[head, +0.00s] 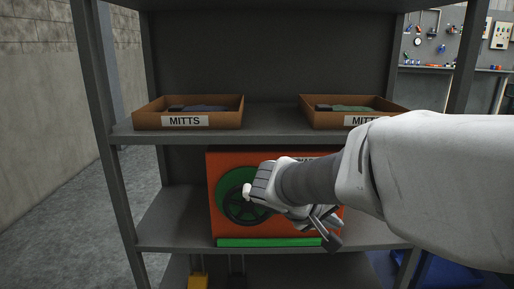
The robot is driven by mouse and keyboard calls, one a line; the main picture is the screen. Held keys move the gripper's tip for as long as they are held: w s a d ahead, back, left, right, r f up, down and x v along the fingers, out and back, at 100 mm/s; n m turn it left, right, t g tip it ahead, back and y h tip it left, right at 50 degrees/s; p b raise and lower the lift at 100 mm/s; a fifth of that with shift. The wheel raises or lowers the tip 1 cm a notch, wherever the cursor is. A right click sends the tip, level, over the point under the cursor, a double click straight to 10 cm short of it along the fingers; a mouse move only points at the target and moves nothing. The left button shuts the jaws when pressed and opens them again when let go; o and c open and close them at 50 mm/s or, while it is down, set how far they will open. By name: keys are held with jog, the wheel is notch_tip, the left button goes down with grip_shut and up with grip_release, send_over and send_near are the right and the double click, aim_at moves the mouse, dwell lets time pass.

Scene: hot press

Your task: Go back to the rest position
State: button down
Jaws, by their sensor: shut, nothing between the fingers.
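My gripper (254,192) is in the middle of the head view, on the end of my arm, which reaches in from the right. It is shut, with nothing seen in it. It lies in front of an orange press (222,160) on the middle shelf, over the right part of a green disc (223,188) with a dark handwheel (235,208). I cannot tell whether the gripper touches the wheel. A dark lever-like part (331,240) shows below my wrist; what it belongs to is unclear. My arm hides much of the press's right side.
The grey shelf unit (127,200) has uprights on both sides. Two cardboard trays marked MITTS, a left one (147,121) and a right one (318,120), stand on the shelf above the press. A concrete wall (40,120) is at the left, with bare floor before it.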

jog(key=s+a+m+y, duration=0.2)
jog(key=s+y, duration=0.5)
jog(key=s, duration=1.1)
notch_tip(320, 180, up, 23)
jog(key=p, duration=2.3)
jog(key=shift+s+a+y, duration=0.25)
jog(key=shift+s+y, duration=0.1)
jog(key=shift+y, duration=0.05)
